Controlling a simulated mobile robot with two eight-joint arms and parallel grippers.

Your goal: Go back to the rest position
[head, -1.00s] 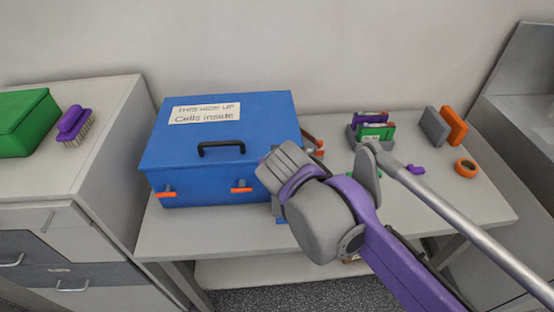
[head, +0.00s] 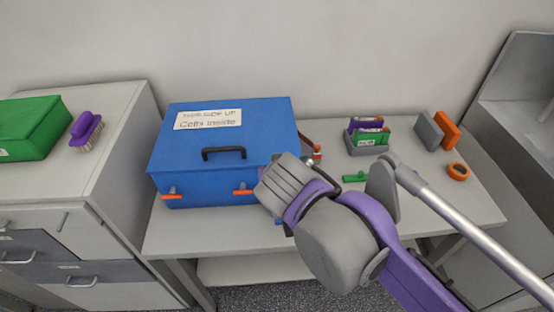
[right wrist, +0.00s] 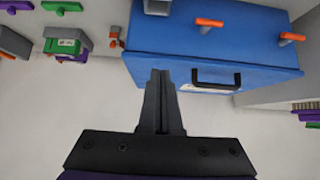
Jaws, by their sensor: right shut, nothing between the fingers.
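My right arm (head: 340,240) reaches in from the right in the head view, in front of the right part of the blue box (head: 180,150). Its fingers are hidden behind the wrist there. In the right wrist view my right gripper (right wrist: 161,76) is shut and empty, with its fingertips pointing toward the blue box (right wrist: 165,40). I cannot tell how far apart they are. My left gripper is in neither view.
The box stands on a grey table (head: 190,235). A holder (head: 367,148) with coloured packs, a green piece (head: 355,178), grey and orange blocks (head: 428,132) and an orange ring (head: 458,171) stand right. A green box (head: 30,125) and purple brush (head: 86,130) are on the left cabinet.

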